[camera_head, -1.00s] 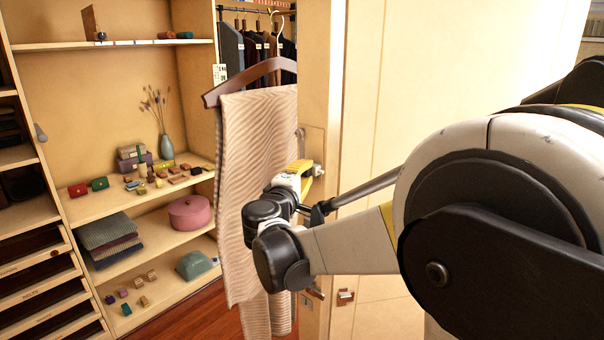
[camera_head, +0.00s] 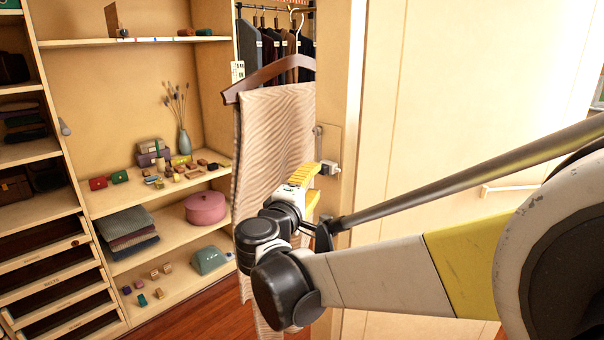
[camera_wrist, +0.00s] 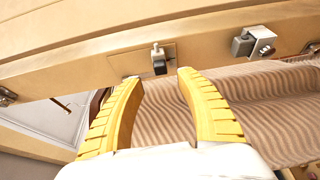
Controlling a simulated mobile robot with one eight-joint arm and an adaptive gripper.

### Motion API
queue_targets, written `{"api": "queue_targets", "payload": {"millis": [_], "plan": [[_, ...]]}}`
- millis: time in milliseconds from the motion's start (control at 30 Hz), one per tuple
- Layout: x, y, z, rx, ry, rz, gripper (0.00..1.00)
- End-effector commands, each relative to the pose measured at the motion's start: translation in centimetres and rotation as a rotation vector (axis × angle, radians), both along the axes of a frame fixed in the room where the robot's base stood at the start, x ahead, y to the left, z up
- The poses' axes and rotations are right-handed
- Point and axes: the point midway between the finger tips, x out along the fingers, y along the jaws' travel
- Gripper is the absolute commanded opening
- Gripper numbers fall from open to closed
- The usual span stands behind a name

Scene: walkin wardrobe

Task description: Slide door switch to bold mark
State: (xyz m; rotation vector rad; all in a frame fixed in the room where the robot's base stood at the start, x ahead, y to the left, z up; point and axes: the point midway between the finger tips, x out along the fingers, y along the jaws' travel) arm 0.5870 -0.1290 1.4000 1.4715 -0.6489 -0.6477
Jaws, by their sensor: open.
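A small door switch (camera_wrist: 159,62), dark with a pale top, sits on a tan plate on the door edge in the wrist view. In the head view the plate (camera_head: 329,142) carries a small grey-white block, partly behind my fingers. My gripper (camera_wrist: 160,78) is open and empty, its two yellow fingers apart. In the wrist view the switch lies just beyond and between the fingertips; I cannot tell whether they touch it. In the head view my gripper (camera_head: 316,182) is close beside the plate. No bold mark can be made out.
A striped cloth on a brown hanger (camera_head: 272,72) hangs close beside my gripper. A grey metal fitting (camera_wrist: 252,43) sits on the door edge right of the switch. The pale door (camera_head: 430,120) stands to the right; shelves with small boxes fill the left.

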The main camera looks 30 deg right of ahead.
Motion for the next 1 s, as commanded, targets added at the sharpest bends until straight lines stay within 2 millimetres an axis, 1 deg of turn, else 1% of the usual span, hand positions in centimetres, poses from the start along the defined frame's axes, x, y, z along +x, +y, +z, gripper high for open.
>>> {"api": "queue_targets", "payload": {"millis": [33,100,267,367,600,667,733,767,833,867,900,933,967,1000], "plan": [[-0.7,0.9,0.0,0.0,0.0,0.003,0.43],[-1.5,1.8,0.0,0.0,0.0,0.003,0.43],[-2.7,3.0,0.0,0.0,0.0,0.001,0.43],[-3.0,3.3,0.0,0.0,0.0,0.0,0.43],[-3.0,3.2,0.0,0.0,0.0,-0.001,0.43],[-3.2,3.1,-0.3,0.009,0.002,-0.002,0.43],[-3.7,2.7,-1.5,0.054,0.012,-0.006,0.43],[-4.2,2.4,-2.4,0.087,0.02,-0.009,0.43],[-5.9,1.6,-5.7,0.209,0.044,-0.021,0.43],[-6.8,1.3,-7.5,0.277,0.058,-0.026,0.43],[-8.3,1.1,-10.1,0.38,0.074,-0.035,0.43],[-9.5,1.2,-12.2,0.465,0.085,-0.041,0.43],[-10.8,1.4,-14.3,0.554,0.096,-0.047,0.43],[-12.5,1.9,-17.0,0.673,0.107,-0.056,0.43]]}}
